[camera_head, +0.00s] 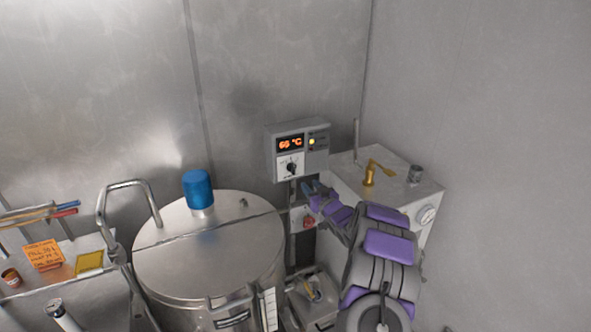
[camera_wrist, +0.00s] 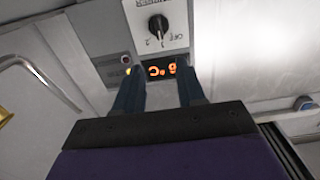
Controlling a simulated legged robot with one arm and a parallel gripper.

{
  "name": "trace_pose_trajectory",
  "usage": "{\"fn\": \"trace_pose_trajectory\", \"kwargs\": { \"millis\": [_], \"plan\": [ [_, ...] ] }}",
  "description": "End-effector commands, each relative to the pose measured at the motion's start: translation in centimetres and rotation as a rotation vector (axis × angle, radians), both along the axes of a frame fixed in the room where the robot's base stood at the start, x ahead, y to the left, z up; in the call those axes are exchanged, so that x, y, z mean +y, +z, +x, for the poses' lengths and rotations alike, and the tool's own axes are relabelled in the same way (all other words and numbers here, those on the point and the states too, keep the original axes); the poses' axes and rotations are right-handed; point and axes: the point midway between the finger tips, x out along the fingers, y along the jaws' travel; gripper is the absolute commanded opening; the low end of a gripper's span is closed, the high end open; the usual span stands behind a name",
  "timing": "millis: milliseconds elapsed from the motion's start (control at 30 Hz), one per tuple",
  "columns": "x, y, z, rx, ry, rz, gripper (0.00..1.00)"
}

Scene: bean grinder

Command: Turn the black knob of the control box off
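The grey control box (camera_head: 316,137) is mounted at the back wall in the head view, with a lit orange display (camera_head: 290,143) reading about 66 °C and a yellow light. Its black knob (camera_head: 292,168) sits on a white plate below the display. In the wrist view the box appears upside down, with the black knob (camera_wrist: 158,25) beyond the fingertips and the display between them. My gripper (camera_head: 309,187) is just below and right of the knob in the head view. In the wrist view my gripper (camera_wrist: 159,75) has its two fingers apart, with nothing held.
A large steel vessel (camera_head: 170,262) with a blue cap (camera_head: 198,186) stands left of the arm. A metal cabinet (camera_head: 345,178) with a brass valve (camera_head: 371,173) stands right of the box. A red button (camera_head: 308,222) sits below the gripper. A bent pipe (camera_head: 128,186) rises at left.

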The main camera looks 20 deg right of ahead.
Motion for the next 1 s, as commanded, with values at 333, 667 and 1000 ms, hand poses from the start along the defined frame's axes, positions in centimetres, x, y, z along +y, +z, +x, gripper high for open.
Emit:
{"fn": "trace_pose_trajectory", "kwargs": {
  "millis": [333,667,1000],
  "plan": [
    [0.2,0.1,4.3,-0.002,0.001,-0.002,0.39],
    [0.4,0.2,7.8,-0.004,0.001,-0.003,0.39],
    [0.5,0.2,10.8,-0.004,0.001,-0.003,0.39]
  ]
}}
